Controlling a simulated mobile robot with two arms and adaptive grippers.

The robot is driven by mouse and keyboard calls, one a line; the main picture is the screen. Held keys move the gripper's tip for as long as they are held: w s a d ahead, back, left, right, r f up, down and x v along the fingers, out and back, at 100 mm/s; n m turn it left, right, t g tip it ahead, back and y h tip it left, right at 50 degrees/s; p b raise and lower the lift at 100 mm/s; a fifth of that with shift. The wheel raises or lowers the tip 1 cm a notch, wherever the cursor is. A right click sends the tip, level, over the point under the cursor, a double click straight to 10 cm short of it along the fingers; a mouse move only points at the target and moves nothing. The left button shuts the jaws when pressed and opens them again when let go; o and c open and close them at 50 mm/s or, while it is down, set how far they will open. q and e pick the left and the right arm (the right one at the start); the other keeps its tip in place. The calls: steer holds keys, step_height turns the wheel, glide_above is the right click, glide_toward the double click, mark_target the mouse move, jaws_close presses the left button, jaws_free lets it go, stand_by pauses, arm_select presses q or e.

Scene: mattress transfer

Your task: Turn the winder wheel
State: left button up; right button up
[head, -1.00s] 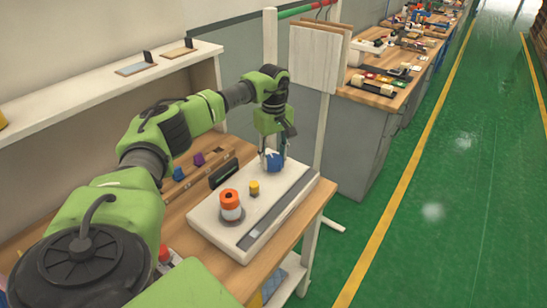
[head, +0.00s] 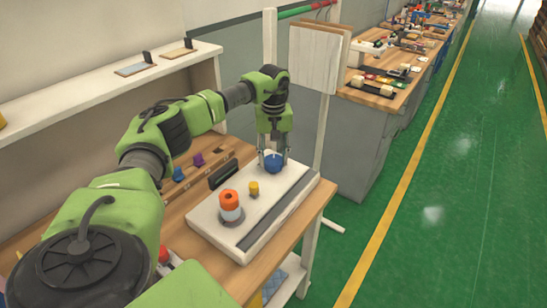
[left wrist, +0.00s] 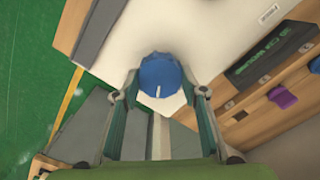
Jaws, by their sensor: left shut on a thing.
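The winder wheel is a blue round knob (head: 273,162) at the far end of a white winder board (head: 214,222) on the wooden bench. It also shows in the left wrist view (left wrist: 160,74), with a short white mark on its face. My left gripper (head: 273,155) points down over the wheel, its two fingers shut on the wheel's sides. In the left wrist view the fingers (left wrist: 158,95) stand on either side of the wheel. An orange and white spool (head: 230,204) and a small yellow peg (head: 254,188) stand on the board. My right gripper is not in view.
A dark block (head: 223,173) and purple and blue pieces lie on the bench behind the board. A pale panel (head: 315,60) on a post stands beyond the wheel. The green floor (head: 430,220) to the right is clear.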

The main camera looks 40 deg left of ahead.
mark_target(274, 159)
arm_select(q)
steer(key=o, duration=1.1)
step_height(274, 159, up, 12)
steer(key=shift+f, duration=0.15)
stand_by(0.4)
